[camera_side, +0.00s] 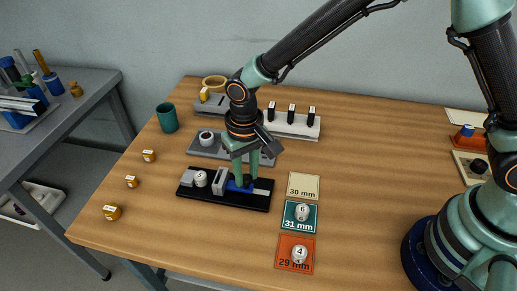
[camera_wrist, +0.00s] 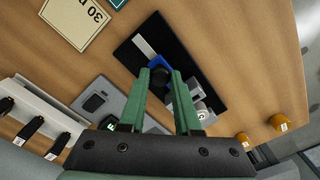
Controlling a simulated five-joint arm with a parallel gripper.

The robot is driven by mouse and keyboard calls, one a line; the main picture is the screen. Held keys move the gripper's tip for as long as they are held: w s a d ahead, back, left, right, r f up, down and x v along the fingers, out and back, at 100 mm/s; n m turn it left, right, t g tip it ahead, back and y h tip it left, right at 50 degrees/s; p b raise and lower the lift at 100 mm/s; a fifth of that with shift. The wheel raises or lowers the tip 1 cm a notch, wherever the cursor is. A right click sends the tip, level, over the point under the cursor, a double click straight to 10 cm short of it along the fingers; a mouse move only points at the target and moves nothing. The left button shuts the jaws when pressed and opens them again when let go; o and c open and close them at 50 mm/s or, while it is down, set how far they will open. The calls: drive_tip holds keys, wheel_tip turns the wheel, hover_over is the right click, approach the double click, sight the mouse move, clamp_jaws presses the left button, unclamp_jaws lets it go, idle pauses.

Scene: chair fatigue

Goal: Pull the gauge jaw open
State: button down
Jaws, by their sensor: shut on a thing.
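The gauge is a black base (camera_side: 225,200) with a grey end block (camera_side: 187,177) at the left and a pale upright jaw (camera_side: 218,184) on a blue slide (camera_side: 234,187). A white cylinder (camera_side: 200,179) stands between the block and the jaw. My gripper (camera_side: 244,182) points down at the blue slide, shut on its dark knob. In the wrist view the dark knob (camera_wrist: 161,78) shows between my green fingers (camera_wrist: 167,74), above the blue slide (camera_wrist: 158,61). The fingers partly hide the slide and jaw.
A grey plate (camera_side: 207,149) lies behind the gauge, and a white rack (camera_side: 291,126) with black pieces stands beyond. Cards labelled 30 mm (camera_side: 303,186), 31 mm (camera_side: 300,224) and 29 mm (camera_side: 293,262) lie to the right. Small yellow pieces (camera_side: 112,212) and a green cup (camera_side: 167,118) stand left.

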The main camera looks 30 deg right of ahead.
sight(248, 177)
drive_tip(key=c, duration=0.6)
unclamp_jaws()
drive_tip(key=shift+s+d, duration=0.1)
drive_tip(key=shift+d, duration=0.05)
wheel_tip(248, 177, up, 12)
drive_tip(key=shift+r, duration=0.1)
drive_tip(key=s+d+r+t, duration=0.1)
drive_tip(key=s+d+r, duration=0.1)
drive_tip(key=d, duration=0.5)
drive_tip(key=s+d+r+t, duration=0.2)
drive_tip(key=s+d+r, duration=0.1)
drive_tip(key=d, duration=0.5)
drive_tip(key=s+d+r+t, duration=0.2)
drive_tip(key=s+d+r, duration=0.1)
drive_tip(key=d, duration=0.5)
drive_tip(key=shift+s+r, duration=0.2)
drive_tip(key=shift+s, duration=0.1)
